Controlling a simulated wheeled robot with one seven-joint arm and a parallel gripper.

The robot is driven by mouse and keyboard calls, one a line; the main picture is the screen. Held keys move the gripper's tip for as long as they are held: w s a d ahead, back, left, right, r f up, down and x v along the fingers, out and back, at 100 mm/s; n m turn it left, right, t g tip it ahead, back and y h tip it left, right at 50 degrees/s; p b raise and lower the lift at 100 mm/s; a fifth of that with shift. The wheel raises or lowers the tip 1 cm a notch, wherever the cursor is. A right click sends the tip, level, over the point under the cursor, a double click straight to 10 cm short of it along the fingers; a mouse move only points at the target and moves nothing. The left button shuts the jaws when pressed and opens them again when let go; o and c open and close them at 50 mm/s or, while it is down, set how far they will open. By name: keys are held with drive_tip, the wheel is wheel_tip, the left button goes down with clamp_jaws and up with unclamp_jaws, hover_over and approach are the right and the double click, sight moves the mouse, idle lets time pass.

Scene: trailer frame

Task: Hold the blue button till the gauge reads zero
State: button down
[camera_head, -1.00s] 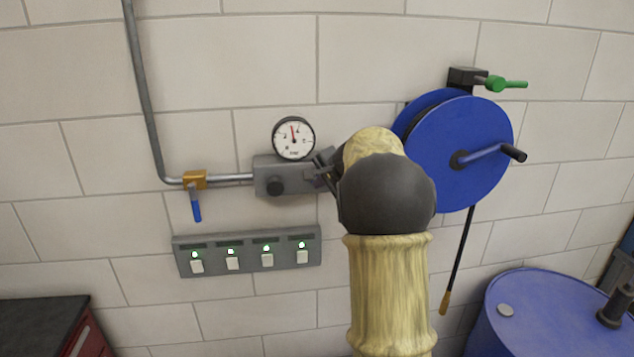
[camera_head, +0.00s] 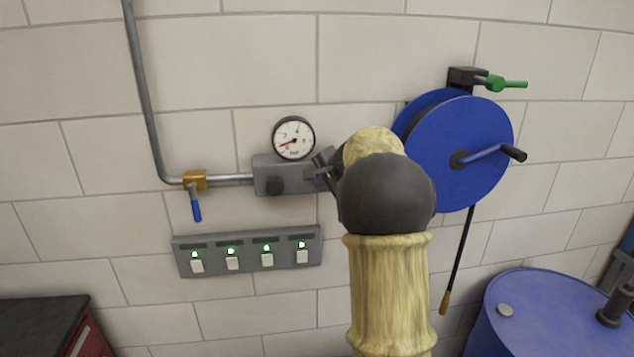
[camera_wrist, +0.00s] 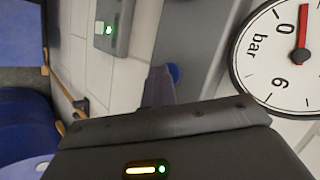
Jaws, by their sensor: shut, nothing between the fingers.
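The round pressure gauge (camera_head: 293,138) sits on top of a grey valve block (camera_head: 272,180) on the wall. Its red needle points left and slightly down in the head view. In the wrist view the gauge (camera_wrist: 278,65) is turned sideways and cut off, with the needle near the 0 mark but not clearly on it. The blue button (camera_wrist: 174,73) shows beside my gripper's fingertip in the wrist view, partly covered; contact is hard to tell. My gripper (camera_head: 322,170) is shut and empty at the block's right end, where it hides the button in the head view.
A switch panel (camera_head: 215,243) with several lit green lamps is below the block. A blue-handled valve (camera_head: 196,209) is on the pipe at left. A blue hose reel (camera_head: 480,135) hangs close at right, above a blue drum (camera_head: 535,310).

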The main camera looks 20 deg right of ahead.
drive_tip(key=shift+s, duration=0.1)
idle(0.3)
drive_tip(key=shift+s+a+b, duration=0.25)
drive_tip(key=shift+s+b, duration=0.45)
drive_tip(key=shift+s, duration=0.1)
drive_tip(key=shift+f, duration=0.1)
drive_tip(key=s+b, duration=0.1)
drive_tip(key=s, duration=0.1)
drive_tip(key=s+a+b, duration=0.1)
drive_tip(key=s, duration=0.1)
drive_tip(key=shift+s+a+b, duration=0.15)
drive_tip(key=shift+s+b, duration=0.25)
